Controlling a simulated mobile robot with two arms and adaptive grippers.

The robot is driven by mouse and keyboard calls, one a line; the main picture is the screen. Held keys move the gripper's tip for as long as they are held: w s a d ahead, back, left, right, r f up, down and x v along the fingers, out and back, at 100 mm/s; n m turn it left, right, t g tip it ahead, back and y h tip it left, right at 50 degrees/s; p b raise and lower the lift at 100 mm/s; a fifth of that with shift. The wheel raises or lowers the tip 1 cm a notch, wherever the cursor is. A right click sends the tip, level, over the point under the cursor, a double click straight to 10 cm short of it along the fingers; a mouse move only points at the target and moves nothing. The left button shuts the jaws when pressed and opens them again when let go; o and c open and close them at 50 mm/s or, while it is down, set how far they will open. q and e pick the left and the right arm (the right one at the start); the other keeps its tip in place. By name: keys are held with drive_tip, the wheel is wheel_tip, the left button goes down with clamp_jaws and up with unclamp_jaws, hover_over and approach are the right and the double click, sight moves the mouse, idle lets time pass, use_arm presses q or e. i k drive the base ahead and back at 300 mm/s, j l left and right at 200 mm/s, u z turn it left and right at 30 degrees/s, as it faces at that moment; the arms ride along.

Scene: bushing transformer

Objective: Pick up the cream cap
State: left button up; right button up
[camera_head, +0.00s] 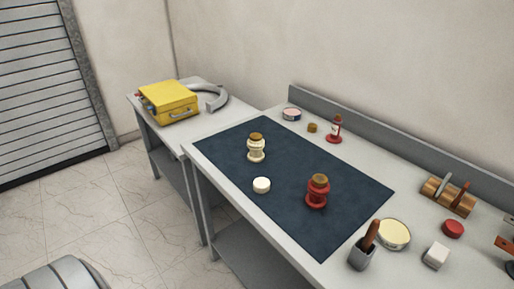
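The cream cap (261,185) is a small, low, round, off-white piece. It lies on the dark blue mat (225,155) near the mat's front edge, with nothing touching it. A cream bushing (256,153) with a brown top stands upright behind it on the mat. A red bushing (317,196) with a brown top stands to its right on the same mat. Neither of my grippers shows in the head view.
A grey workbench (210,178) carries the mat. To the right stand a grey holder (361,256) with a brown handle, a round cream-topped tin (393,233), a white block (435,255) and a red cap (453,228). A yellow case (168,100) sits on the left table.

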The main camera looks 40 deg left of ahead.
sight(261, 185)
drive_tip(key=i+j+z, duration=0.1)
drive_tip(key=j, duration=0.65)
drive_tip(key=i+j+z, duration=0.15)
drive_tip(key=j, duration=0.6)
drive_tip(key=i+j+z, duration=0.1)
drive_tip(key=j, duration=0.7)
